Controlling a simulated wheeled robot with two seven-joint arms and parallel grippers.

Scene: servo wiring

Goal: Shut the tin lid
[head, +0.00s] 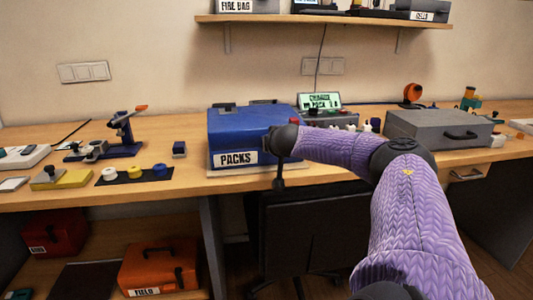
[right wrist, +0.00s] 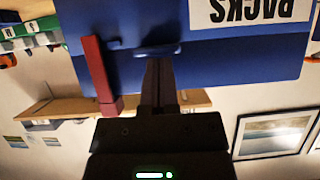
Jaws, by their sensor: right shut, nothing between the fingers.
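A blue tin (head: 238,130) labelled PACKS stands on the bench in the head view, its lid apparently down. The right wrist view shows the blue tin (right wrist: 225,55) large and upside down, with a blue latch-like piece (right wrist: 158,50) on it. My right gripper (right wrist: 158,68) is shut and empty, its fingertips at or very near that piece; whether they touch I cannot tell. In the head view my right wrist covers the tin's right front edge and hides the fingertips. My left gripper is in neither view.
A red bar (right wrist: 98,75) lies close beside my fingers in the right wrist view. A grey case (head: 440,128) stands to the right on the bench. A small display (head: 319,100) stands behind. A black chair (head: 315,225) is below the bench edge.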

